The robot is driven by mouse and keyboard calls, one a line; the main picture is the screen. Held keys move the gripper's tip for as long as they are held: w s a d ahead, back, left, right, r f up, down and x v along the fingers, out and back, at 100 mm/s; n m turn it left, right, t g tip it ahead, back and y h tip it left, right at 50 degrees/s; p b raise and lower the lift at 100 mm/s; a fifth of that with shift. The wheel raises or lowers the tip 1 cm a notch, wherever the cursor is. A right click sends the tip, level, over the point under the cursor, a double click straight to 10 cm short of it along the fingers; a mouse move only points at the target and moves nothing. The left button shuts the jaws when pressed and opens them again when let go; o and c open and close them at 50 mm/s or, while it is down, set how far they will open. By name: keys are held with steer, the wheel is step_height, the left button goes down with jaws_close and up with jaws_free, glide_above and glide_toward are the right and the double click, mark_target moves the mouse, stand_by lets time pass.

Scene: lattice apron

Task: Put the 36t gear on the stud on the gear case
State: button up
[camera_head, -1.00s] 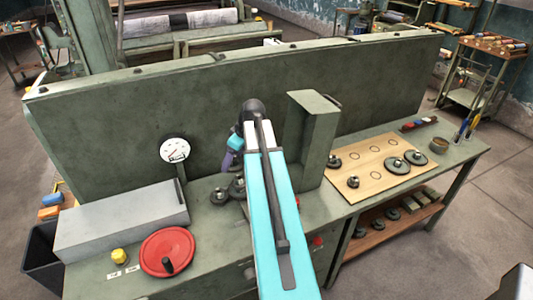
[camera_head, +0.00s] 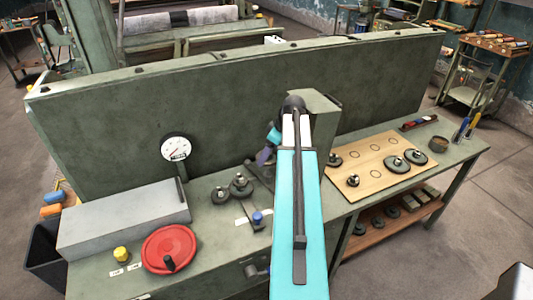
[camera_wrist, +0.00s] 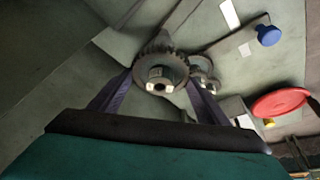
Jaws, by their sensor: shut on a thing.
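My gripper (camera_wrist: 160,92) is shut on a dark toothed gear (camera_wrist: 152,62) with a pale-marked hub, held between its purple fingers in the wrist view. In the head view my gripper (camera_head: 267,150) is beside the upright green box (camera_head: 322,105) that looks like the gear case, partly behind my arm. The held gear cannot be made out there. Two dark gears with bright hubs, a left one (camera_head: 220,195) and a right one (camera_head: 241,185), sit on the green bench left of my arm. I cannot make out a bare stud.
A wooden board (camera_head: 370,182) with several gears lies on the right of the bench. A blue knob (camera_head: 257,217), red handwheel (camera_head: 168,250), yellow knob (camera_head: 120,254) and dial gauge (camera_head: 175,149) are to the left. A tall green panel (camera_head: 230,95) runs along the back.

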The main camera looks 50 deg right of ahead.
mark_target(269, 161)
steer(key=shift+f, duration=0.15)
steer(key=shift+f+b, duration=0.95)
steer(key=shift+f, duration=0.9)
steer(key=shift+s+f+b, duration=0.1)
steer(key=shift+f+b, duration=0.95)
steer(key=shift+f, duration=0.2)
stand_by(2.7)
steer(key=o, duration=1.9)
steer(key=shift+o, duration=0.2)
steer(key=shift+d+r+p, duration=0.1)
steer(key=shift+r+p, duration=0.5)
steer(key=shift+r, duration=0.45)
step_height(269, 161, up, 6)
steer(key=p, duration=0.3)
steer(key=shift+r, duration=0.25)
